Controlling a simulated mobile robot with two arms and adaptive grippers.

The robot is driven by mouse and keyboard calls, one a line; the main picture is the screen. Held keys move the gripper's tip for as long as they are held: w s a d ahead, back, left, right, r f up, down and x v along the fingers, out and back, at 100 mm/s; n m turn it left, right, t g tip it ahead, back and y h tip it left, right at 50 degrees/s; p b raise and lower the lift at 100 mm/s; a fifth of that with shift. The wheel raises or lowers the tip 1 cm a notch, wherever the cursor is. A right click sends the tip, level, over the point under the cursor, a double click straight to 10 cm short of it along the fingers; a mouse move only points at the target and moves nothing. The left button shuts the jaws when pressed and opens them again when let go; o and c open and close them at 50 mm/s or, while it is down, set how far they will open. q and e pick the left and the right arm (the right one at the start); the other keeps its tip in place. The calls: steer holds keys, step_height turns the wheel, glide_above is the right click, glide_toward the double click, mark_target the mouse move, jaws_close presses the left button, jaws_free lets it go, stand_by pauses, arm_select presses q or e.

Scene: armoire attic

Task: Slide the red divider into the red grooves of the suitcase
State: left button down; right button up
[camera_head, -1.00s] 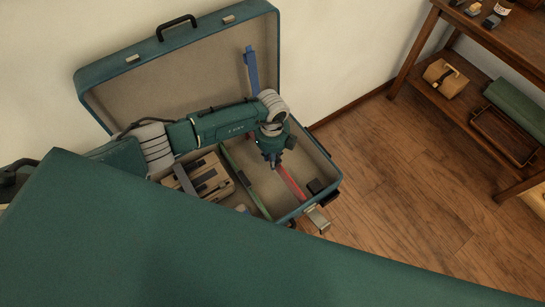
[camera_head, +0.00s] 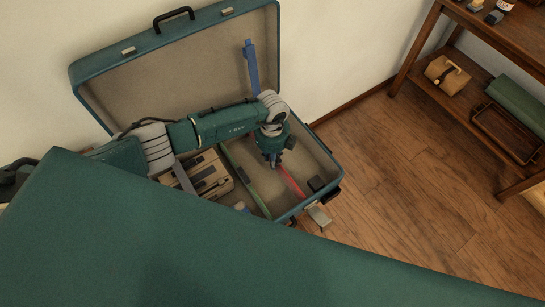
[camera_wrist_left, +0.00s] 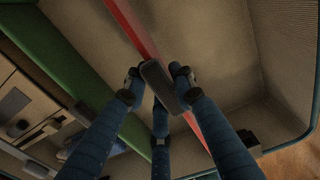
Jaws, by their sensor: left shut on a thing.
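The open teal suitcase (camera_head: 103,80) lies on the floor, its lid raised against the wall. My left gripper (camera_head: 273,164) points down inside its right part. The long, thin red divider (camera_head: 292,183) runs under the gripper toward the front wall. In the left wrist view, the red divider (camera_wrist_left: 130,22) runs from the top to the lower right. The left gripper's fingers (camera_wrist_left: 160,82) are shut around a dark grey tab (camera_wrist_left: 161,84) at the divider's middle. The red grooves cannot be made out, so I cannot tell whether the divider's ends sit in them. My right gripper is not in view.
A green divider (camera_head: 244,180) stands left of the red one. A blue strip (camera_head: 251,67) is at the lid's right side. Wooden pieces (camera_head: 210,180) fill the left compartment. A dark block (camera_head: 317,184) sits in the right corner. A wooden shelf (camera_head: 455,108) stands at right.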

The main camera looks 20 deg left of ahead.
arm_select(q)
steer(key=shift+f+b, duration=0.55)
steer(key=shift+f, duration=0.3)
steer(key=c, duration=1.4)
jaws_free()
steer(key=shift+r, duration=0.1)
steer(key=shift+o, duration=0.2)
steer(key=shift+r, duration=6)
